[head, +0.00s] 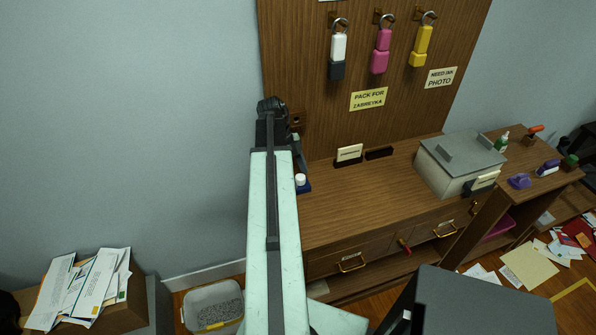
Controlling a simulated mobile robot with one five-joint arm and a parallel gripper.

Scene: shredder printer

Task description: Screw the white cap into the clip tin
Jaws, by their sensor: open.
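A small white cap-like piece (300,179) shows at the left end of the wooden desk, just right of my arm. A dark blue object (304,188) is directly under or around it; I cannot tell whether this is the clip tin or whether the two are joined. My arm reaches up and away from the camera, and my gripper (298,156) is at its far end, just above and behind the white piece. The gripper is open, with a gap to the white piece in the picture. My arm hides part of the desk's left end and the gripper's far side.
The wooden desk (365,195) has a clear middle. A grey box (458,165) stands at its right; small card holders (349,154) stand at the back. A bin (214,305) and paper-covered box flank the lower left.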

